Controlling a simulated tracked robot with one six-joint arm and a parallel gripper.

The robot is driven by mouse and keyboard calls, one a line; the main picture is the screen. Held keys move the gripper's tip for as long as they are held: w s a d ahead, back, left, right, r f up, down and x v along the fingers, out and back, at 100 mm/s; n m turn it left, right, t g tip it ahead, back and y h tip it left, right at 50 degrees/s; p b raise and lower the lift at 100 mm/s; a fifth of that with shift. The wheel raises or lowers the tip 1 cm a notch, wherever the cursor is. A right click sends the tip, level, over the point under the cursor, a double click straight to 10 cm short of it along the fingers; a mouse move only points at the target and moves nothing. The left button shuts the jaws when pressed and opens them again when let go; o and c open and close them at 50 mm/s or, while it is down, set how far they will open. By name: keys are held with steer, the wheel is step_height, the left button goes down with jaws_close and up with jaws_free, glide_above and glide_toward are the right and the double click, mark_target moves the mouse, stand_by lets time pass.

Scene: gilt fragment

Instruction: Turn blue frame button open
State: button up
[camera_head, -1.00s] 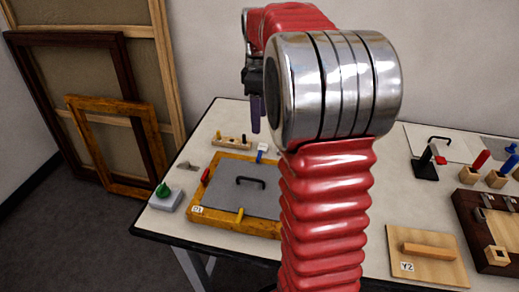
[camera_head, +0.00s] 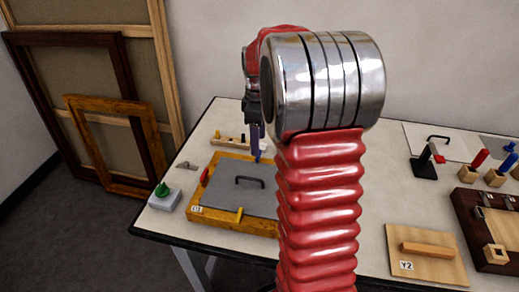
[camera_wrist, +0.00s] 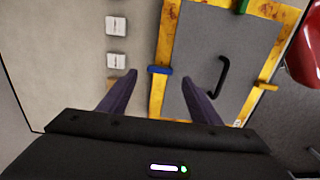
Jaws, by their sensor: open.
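The wooden frame (camera_head: 197,214) lies flat on the table with a grey panel (camera_head: 226,193) and a black handle set in it. The blue button (camera_wrist: 159,70) sits across the frame's near-left rail in the wrist view, its inner end at about the panel's edge. My gripper also shows in the head view (camera_head: 254,140).
Other buttons on the frame are yellow (camera_head: 239,216), red (camera_head: 204,176) and green (camera_wrist: 242,6). A wooden strip with small pegs (camera_head: 229,141) lies behind the frame. A green-knobbed block (camera_head: 164,197) stands left. A board marked Y2 (camera_head: 430,273) lies right.

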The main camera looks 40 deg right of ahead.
steer(key=shift+f, duration=2.4)
steer(key=shift+c, duration=0.5)
steer(key=c, duration=0.9)
steer(key=shift+d, duration=0.2)
steer(key=shift+c, duration=0.2)
steer(key=shift+a, duration=0.1)
